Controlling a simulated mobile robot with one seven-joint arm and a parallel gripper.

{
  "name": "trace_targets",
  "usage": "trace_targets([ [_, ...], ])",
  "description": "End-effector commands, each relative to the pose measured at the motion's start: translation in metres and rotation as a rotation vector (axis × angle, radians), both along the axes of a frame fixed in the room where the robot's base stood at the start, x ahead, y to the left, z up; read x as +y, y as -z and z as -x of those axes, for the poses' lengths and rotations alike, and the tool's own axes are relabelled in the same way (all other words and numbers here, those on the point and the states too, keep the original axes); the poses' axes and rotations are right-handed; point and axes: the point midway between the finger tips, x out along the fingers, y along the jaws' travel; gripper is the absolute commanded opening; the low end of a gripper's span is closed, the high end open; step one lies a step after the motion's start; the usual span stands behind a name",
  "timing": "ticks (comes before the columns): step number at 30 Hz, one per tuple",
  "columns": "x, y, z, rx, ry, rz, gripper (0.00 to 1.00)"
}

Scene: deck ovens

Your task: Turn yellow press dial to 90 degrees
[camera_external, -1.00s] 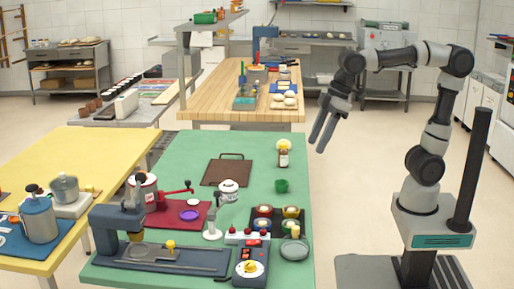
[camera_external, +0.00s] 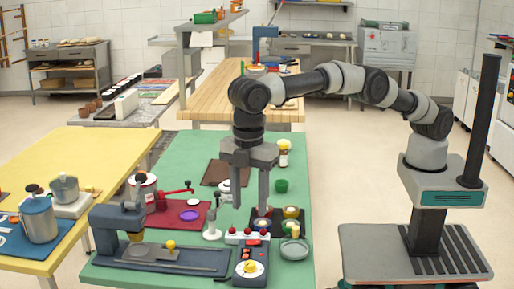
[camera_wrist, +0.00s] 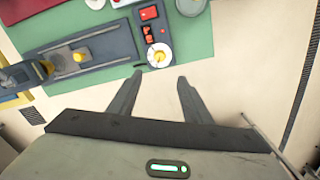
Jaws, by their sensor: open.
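The yellow press dial (camera_external: 250,267) sits on a white disc on a dark control box (camera_external: 241,280) at the front right of the green table. It also shows in the wrist view (camera_wrist: 159,55), just above the gap between my fingertips. My gripper (camera_external: 250,206) points down, open and empty, over the right part of the table, and both fingers show in the wrist view (camera_wrist: 160,77). The fingers are apart from the dial. The dial's exact angle is too small to read.
A dark press (camera_external: 120,222) with a long base plate (camera_external: 175,258) and a small yellow knob (camera_external: 170,245) stands left of the control box. A box with several red knobs (camera_external: 247,236) and small bowls (camera_external: 291,212) lie behind it.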

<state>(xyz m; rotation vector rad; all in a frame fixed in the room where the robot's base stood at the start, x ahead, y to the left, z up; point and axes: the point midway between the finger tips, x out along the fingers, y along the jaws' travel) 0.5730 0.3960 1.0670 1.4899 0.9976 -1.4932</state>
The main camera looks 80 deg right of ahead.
Motion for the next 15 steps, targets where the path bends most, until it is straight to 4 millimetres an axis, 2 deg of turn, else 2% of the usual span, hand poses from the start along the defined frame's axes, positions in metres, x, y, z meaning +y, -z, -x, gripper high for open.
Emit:
trace_targets([
  [5, 0.0, 0.024, 0.0, 0.002, -0.001, 0.001, 0.45],
  [15, -0.001, 0.096, 0.0, 0.002, 0.001, 0.001, 0.45],
])
